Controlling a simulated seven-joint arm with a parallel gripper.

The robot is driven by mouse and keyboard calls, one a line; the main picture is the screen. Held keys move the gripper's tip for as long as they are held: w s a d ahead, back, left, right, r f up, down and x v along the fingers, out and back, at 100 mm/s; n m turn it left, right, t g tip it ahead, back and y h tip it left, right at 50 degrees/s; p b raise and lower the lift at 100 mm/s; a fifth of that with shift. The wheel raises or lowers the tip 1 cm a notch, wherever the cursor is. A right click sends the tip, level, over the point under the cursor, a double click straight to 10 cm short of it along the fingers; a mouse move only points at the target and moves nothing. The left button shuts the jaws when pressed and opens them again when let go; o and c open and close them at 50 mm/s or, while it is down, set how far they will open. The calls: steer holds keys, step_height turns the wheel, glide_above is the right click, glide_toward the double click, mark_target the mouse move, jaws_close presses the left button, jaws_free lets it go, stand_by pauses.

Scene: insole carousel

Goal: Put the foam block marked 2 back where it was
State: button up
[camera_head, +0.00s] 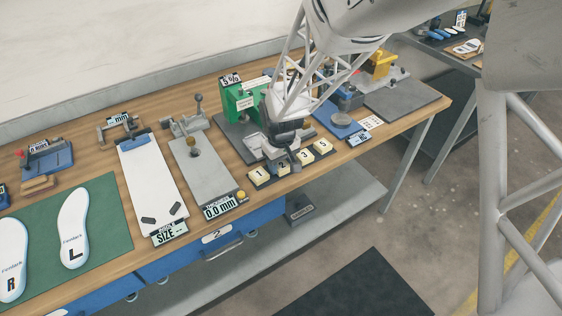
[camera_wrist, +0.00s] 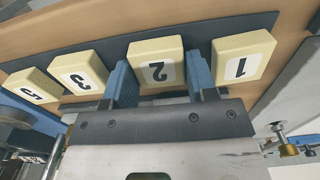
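The foam block marked 2 (camera_wrist: 157,72) is a pale yellow block in the row on a dark strip (camera_wrist: 205,27). It also shows in the head view (camera_head: 283,168), partly below my gripper. My gripper (camera_wrist: 158,80) has its two blue fingers down on either side of this block, one in the gap towards block 3 (camera_wrist: 78,73), the other in the gap towards block 1 (camera_wrist: 243,57). The fingers are very close to its sides; I cannot tell if they press on it. The block looks level with its neighbours. In the head view my gripper (camera_head: 284,152) is over the row.
The block marked 5 (camera_wrist: 33,86) ends the row. The strip lies along the table's front edge. Behind it is a green device (camera_head: 240,98); to the left a grey plate gauge (camera_head: 203,175), to the right a blue-based dial device (camera_head: 340,118).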

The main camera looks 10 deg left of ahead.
mark_target(281, 164)
steer(key=o, duration=0.3)
steer(key=shift+r, duration=0.15)
step_height(281, 164, up, 12)
steer(key=shift+r, duration=0.1)
stand_by(0.7)
stand_by(0.6)
